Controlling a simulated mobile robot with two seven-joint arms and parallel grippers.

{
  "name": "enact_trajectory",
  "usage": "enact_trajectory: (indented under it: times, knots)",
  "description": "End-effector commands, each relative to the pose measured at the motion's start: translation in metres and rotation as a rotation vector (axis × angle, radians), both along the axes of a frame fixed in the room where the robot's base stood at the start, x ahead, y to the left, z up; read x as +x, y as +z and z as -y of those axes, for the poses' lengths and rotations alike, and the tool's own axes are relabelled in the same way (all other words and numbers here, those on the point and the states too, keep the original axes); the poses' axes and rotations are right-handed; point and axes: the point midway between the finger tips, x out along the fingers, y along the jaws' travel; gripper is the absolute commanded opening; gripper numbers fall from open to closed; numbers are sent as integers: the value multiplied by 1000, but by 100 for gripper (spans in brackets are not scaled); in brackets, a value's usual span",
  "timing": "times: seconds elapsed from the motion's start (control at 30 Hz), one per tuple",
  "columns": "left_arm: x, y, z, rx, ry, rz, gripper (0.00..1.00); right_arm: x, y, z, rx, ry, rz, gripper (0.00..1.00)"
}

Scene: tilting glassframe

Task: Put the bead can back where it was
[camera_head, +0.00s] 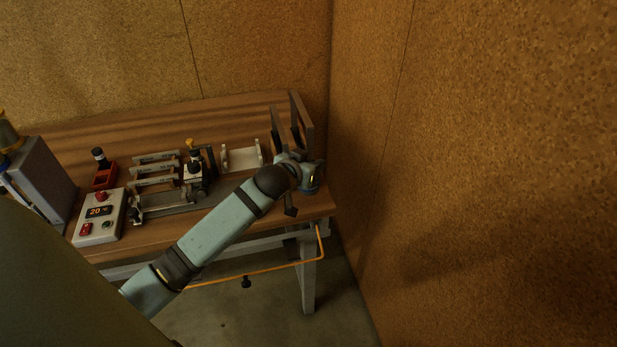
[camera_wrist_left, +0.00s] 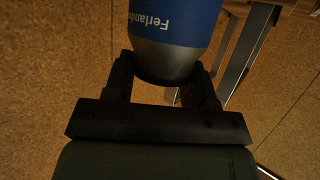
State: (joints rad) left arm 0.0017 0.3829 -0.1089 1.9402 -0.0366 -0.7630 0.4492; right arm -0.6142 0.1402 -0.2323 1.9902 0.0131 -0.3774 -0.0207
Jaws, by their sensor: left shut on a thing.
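The bead can (camera_wrist_left: 180,28) is blue with white lettering and a dark grey tapered end. In the left wrist view it fills the top middle, cut off by the frame edge. My left gripper (camera_wrist_left: 165,74) is shut on the can near that grey end, one dark finger on each side. In the head view my left arm reaches over the bench's front right part, and its wrist hides most of the gripper; I cannot make out the can clearly there. My right gripper is in neither view.
The wooden bench (camera_head: 230,109) carries a white control box (camera_head: 97,222), small racks (camera_head: 155,170), a white cradle (camera_head: 241,156) and a dark upright frame (camera_head: 301,119) at the right end. A grey box (camera_head: 42,178) stands left. A wall (camera_head: 470,170) rises close right of the bench.

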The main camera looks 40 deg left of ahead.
Motion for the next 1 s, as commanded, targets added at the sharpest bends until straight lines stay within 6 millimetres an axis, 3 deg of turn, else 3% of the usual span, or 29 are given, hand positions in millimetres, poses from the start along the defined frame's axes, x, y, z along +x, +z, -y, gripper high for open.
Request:
enact_trajectory:
  times: [0.17,0.4,0.8,0.83,0.9,1.0]
  knots:
    - [0,-12,0,0,0,0,1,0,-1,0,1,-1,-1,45]
    - [0,-46,0,-1,1,-1,1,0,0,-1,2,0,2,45]
    - [0,-52,0,0,0,1,1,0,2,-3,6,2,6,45]
    - [0,-51,0,0,0,0,58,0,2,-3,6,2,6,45]
    - [0,-51,0,0,0,0,74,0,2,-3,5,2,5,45]
    - [0,-51,0,0,0,0,76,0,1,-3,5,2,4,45]
